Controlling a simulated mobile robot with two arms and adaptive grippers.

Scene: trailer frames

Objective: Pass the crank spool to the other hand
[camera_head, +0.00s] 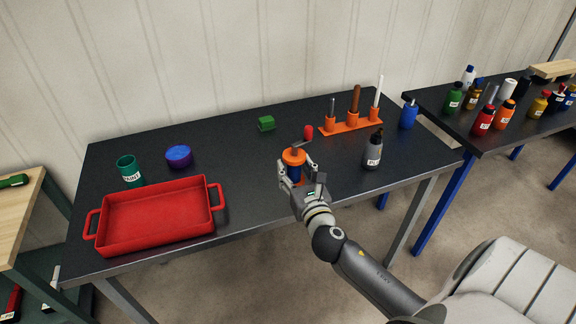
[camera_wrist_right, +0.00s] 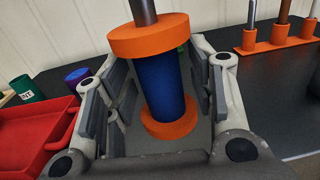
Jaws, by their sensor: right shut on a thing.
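The crank spool (camera_head: 294,158) has orange end discs, a blue middle and a crank arm with a red knob (camera_head: 308,132). In the right wrist view the spool (camera_wrist_right: 165,85) stands upright between the fingers of my right gripper (camera_wrist_right: 160,105). My right gripper (camera_head: 297,172) is shut on the spool, over the front part of the dark table. The head view does not show clearly whether the spool's lower disc touches the table. My left gripper is in neither view.
A red tray (camera_head: 205,219) stands at the table's front left. Behind it are a green cup (camera_head: 129,170) and a blue-purple round container (camera_head: 178,156). A green block (camera_head: 266,123), an orange peg rack (camera_head: 350,127), a grey bottle (camera_head: 373,150) and a blue bottle (camera_head: 408,115) stand around the spool.

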